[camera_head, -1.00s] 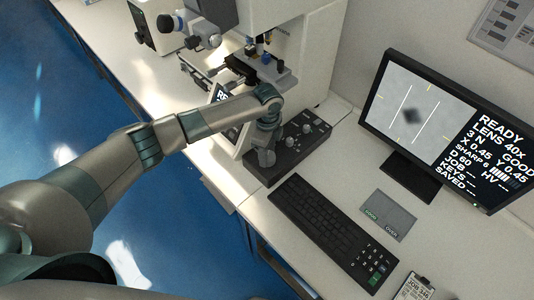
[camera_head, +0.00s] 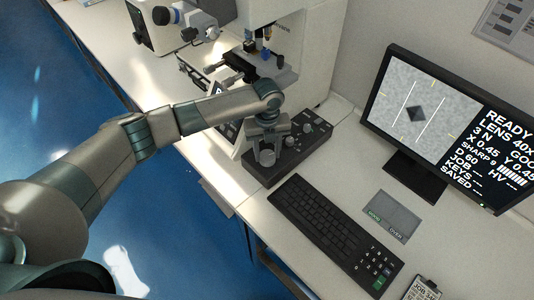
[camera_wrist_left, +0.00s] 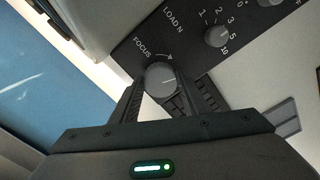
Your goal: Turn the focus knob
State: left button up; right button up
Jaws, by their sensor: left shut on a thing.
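The grey focus knob (camera_wrist_left: 161,78) sits beside the word FOCUS on the black control panel (camera_wrist_left: 190,60). Its white pointer line aims to the right in the left wrist view. My left gripper (camera_wrist_left: 160,92) is shut on the knob, one finger on each side. In the head view my left gripper (camera_head: 266,145) is at the near-left end of the panel, and the arm and wrist partly cover that area. The monitor (camera_head: 415,110) shows a dark, crisp diamond between two white lines, with SHARP 9 among its text. My right gripper is not in view.
The load dial (camera_wrist_left: 217,36) is up and right of the focus knob. The tester (camera_head: 290,50) rises behind the panel.

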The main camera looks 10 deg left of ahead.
pick_arm(q)
jog(key=shift+w+r+m+b, duration=0.1)
jog(key=shift+m+b, duration=0.4)
jog(key=shift+m, duration=1)
jog(key=o, duration=1.1)
jog(key=shift+c, duration=0.2)
jog(key=shift+n, duration=0.3)
